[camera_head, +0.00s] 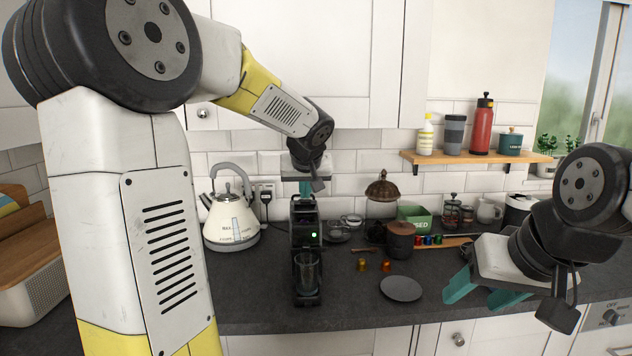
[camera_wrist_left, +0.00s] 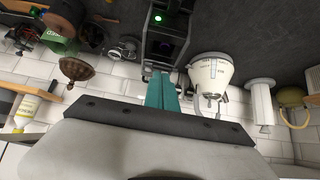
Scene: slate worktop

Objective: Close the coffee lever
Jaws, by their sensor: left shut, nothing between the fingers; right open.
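The black coffee machine (camera_head: 305,240) with a lit green light stands on the worktop, a clear glass (camera_head: 307,272) at its front. It also shows in the left wrist view (camera_wrist_left: 168,22), with a dark opening in its top. I cannot clearly tell its lever or the lever's position from the dark body. My left gripper (camera_head: 305,192) points down at the top of the machine. Its teal fingers are shut and empty; in the left wrist view they (camera_wrist_left: 163,82) overlap the machine's edge, and contact is unclear. My right gripper (camera_head: 483,292) is open and empty over the front right worktop.
A white kettle (camera_head: 232,218) stands left of the machine. To its right are coloured capsules (camera_head: 386,265), a dark round plate (camera_head: 401,289), a brown canister (camera_head: 400,240) and a green box (camera_head: 414,214). A wooden shelf (camera_head: 470,158) hangs behind. The worktop's front edge is close.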

